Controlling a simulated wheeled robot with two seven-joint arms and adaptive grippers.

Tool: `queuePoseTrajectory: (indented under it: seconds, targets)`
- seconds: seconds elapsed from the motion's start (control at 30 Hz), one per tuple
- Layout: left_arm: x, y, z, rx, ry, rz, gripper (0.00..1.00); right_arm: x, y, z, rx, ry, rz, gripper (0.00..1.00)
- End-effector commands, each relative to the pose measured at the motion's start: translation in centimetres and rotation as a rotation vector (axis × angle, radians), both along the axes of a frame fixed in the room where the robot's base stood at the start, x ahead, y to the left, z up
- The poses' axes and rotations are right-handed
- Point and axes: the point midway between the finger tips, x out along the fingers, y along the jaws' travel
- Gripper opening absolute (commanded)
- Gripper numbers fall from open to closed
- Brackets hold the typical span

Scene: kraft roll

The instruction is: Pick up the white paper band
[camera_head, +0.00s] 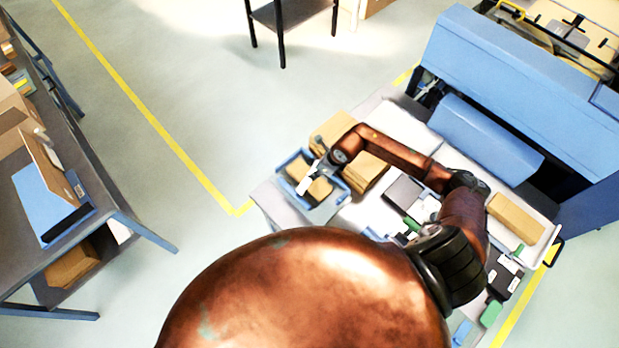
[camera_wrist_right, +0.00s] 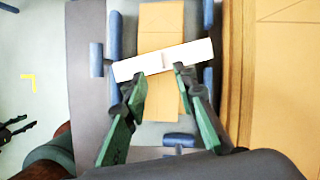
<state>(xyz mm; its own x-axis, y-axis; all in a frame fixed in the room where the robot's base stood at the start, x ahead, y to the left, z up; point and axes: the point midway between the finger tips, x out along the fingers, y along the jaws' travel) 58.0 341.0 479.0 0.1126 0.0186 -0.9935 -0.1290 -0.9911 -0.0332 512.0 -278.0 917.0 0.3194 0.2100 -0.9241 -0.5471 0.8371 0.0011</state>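The white paper band (camera_wrist_right: 163,60) lies slightly slanted across a brown kraft piece (camera_wrist_right: 160,22) in a blue-sided tray; in the head view the tray (camera_head: 333,203) is at the table's near left corner. My right gripper (camera_wrist_right: 160,73) is open, its two green-and-dark fingers apart with their tips at the band's lower edge. I cannot tell whether they touch it. In the head view my right gripper (camera_head: 318,168) is over the tray, its fingers too small to read. A dark two-pronged shape (camera_wrist_right: 16,130) at the wrist view's left edge may be my left gripper.
Kraft blocks (camera_head: 365,172) stand just right of the tray, and a large brown block (camera_wrist_right: 285,70) is close on the wrist view's right. A blue machine (camera_head: 510,90) stands behind the table. A dark workbench (camera_head: 95,245) is at left, with open floor between.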

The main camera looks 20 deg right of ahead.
Motion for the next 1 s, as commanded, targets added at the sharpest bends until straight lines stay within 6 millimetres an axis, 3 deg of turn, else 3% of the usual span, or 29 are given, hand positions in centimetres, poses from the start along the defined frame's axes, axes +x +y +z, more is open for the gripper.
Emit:
queuePoseTrajectory:
  seconds: [0.43, 0.73, 1.0]
  targets:
    - [-1.3, 0.0, 1.5, 0.000, 0.016, 0.003, 0.40, 2.3, 1.3, -4.5, 0.000, 0.000, -0.001, 0.26]
    - [-1.1, -0.1, 1.5, -0.001, 0.014, 0.003, 0.40, 2.5, 1.4, -5.1, 0.000, 0.000, 0.001, 0.26]
    - [-0.9, -0.1, 1.5, -0.001, 0.011, 0.003, 0.40, 2.5, 1.4, -5.0, 0.000, 0.000, 0.001, 0.08]
